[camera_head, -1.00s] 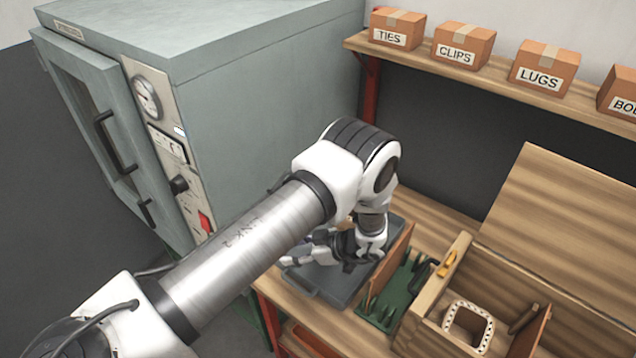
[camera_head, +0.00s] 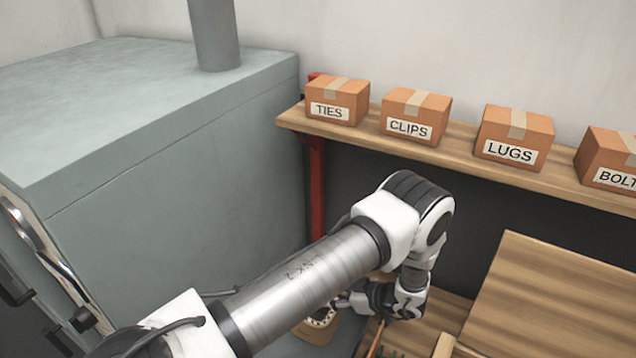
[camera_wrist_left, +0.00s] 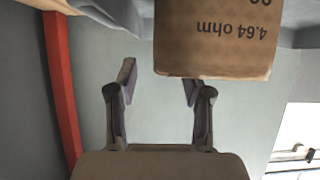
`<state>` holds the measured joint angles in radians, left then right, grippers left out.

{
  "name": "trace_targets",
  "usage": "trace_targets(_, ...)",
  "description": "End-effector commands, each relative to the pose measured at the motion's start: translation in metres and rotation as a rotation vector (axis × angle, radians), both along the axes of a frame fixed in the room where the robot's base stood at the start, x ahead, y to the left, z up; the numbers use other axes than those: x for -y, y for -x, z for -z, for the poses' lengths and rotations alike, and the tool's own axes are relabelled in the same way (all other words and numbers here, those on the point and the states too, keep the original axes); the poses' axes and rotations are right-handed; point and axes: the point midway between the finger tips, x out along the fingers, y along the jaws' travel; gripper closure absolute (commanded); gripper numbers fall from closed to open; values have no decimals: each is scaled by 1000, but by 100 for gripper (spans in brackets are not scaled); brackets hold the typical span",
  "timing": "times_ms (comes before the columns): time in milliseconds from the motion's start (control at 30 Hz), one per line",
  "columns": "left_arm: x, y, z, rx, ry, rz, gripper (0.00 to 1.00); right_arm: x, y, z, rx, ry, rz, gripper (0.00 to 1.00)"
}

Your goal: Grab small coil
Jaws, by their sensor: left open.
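A tan coil (camera_head: 316,335) with a pale, dark-toothed top rim shows partly in the head view, low and just left of my left gripper (camera_head: 342,304). In the left wrist view a tan wrapped block (camera_wrist_left: 212,40), seemingly the coil, fills the upper right with upside-down print reading "4.64 ohm". My left gripper (camera_wrist_left: 158,82) is open there, with its two fingers apart and nothing seen held. The block's edge lies at the right fingertip, off to the right of the gap; whether they touch I cannot tell. My right gripper is out of view.
A large grey-green oven (camera_head: 170,150) stands at the left. A shelf (camera_head: 460,152) with boxes marked TIES, CLIPS, LUGS and BOLT runs along the back wall on a red post (camera_head: 318,185). A wooden panel (camera_head: 550,300) rises at the lower right.

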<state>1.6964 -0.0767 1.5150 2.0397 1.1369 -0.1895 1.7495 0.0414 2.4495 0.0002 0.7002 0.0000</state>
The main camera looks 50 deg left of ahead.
Motion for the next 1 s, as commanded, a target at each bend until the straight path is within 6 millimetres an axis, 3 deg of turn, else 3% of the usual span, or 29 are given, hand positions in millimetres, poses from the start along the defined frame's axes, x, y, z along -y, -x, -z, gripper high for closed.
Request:
trace_targets(133,-18,6,10,-1,0,-3,50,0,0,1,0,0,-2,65)
trace_targets(333,-19,6,10,0,0,0,50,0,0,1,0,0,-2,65)
trace_targets(367,-19,6,10,1,0,0,54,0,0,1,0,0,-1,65)
trace_targets(500,-19,6,10,1,0,0,100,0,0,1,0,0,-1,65)
trace_targets(867,-19,6,9,0,0,-1,100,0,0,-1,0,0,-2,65)
trace_targets(1000,-19,6,-8,0,0,-1,100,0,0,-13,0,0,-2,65)
